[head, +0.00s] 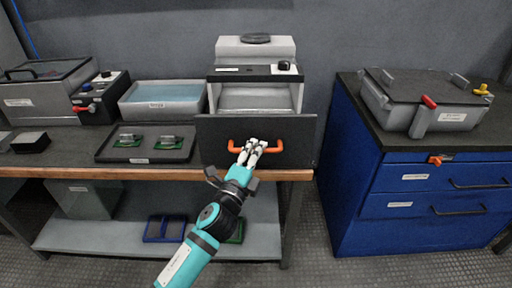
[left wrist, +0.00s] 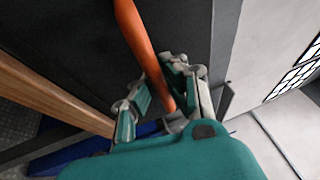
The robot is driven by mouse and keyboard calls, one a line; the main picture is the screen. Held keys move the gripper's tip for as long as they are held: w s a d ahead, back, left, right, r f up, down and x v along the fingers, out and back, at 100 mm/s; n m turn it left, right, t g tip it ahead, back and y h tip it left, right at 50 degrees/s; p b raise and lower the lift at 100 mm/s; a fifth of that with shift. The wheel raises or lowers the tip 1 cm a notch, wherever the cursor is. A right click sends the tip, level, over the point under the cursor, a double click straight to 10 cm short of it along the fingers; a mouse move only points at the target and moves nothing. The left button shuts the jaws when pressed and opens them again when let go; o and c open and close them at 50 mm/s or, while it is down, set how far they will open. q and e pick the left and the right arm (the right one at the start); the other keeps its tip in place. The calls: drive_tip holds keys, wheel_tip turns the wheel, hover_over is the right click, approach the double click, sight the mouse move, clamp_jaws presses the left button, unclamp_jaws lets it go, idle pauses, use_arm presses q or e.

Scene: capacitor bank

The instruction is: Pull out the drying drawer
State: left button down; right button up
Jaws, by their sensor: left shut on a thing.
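The drying drawer has a dark grey front (head: 300,135) with an orange handle (head: 271,148) across it. The drawer front stands forward of the white drying unit (head: 256,47), and a light-coloured drawer interior (head: 254,97) shows behind it. My left gripper (head: 250,150) is shut on the middle of the orange handle. In the left wrist view the orange handle (left wrist: 139,36) runs down between the fingers of my left gripper (left wrist: 160,95). The fingers hide part of the handle. My right gripper is in neither view.
A wooden-edged bench (head: 170,172) carries a tray of green boards (head: 145,157) and a blue-filled bath (head: 163,100) left of the drawer. A blue cabinet (head: 350,200) with a lidded grey box (head: 425,100) stands to the right. A floor gap separates them.

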use_arm(q)
drive_tip(key=shift+f, duration=0.2)
drive_tip(key=c, duration=1.3)
unclamp_jaws()
drive_tip(key=shift+r, duration=0.1)
drive_tip(key=shift+c, duration=0.2)
drive_tip(key=shift+s, duration=0.1)
drive_tip(key=v, duration=1.2)
